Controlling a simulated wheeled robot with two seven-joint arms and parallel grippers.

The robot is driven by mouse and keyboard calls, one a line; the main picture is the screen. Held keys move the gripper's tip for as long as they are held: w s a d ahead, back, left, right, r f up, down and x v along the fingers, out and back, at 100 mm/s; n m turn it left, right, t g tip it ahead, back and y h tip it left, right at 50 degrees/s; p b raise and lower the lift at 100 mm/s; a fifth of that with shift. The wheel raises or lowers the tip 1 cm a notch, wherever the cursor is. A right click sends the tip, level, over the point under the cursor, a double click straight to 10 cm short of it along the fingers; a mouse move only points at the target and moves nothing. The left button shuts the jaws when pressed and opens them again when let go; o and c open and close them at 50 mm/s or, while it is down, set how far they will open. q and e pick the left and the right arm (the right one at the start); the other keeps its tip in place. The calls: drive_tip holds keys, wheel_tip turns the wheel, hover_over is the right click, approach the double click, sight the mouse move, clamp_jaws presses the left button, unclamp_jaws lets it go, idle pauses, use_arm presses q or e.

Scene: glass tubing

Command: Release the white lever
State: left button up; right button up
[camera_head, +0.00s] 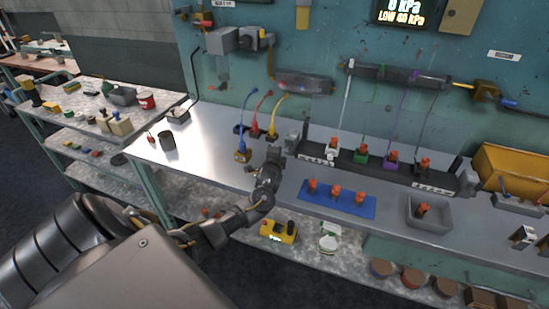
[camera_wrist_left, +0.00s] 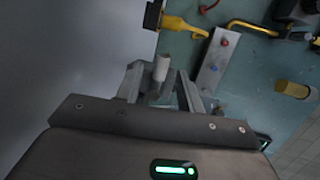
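My left gripper (camera_head: 274,152) is over the bench, left of the black rack (camera_head: 385,165). In the left wrist view my left gripper (camera_wrist_left: 158,75) has its fingers spread, with a pale upright cylinder (camera_wrist_left: 161,68) between them. Gaps seem to show on both sides of the cylinder. I cannot tell whether this is the white lever. In the head view a white fitting (camera_head: 331,152) sits at the rack's left end, under a pale upright tube (camera_head: 346,95). It stands apart from my gripper, to its right. My right gripper is not in view.
Blue, red and yellow plugs (camera_head: 272,132) with cables stand just behind my left gripper. A blue mat (camera_head: 365,209) with orange-red pieces and a grey tray (camera_head: 410,222) lie to the right. The bench's left part (camera_head: 205,135) is mostly clear.

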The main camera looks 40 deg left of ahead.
use_arm(q)
drive_tip(key=v, duration=0.5)
drive_tip(key=shift+s+d+r, duration=0.1)
drive_tip(key=shift+s+d, duration=0.05)
idle(0.3)
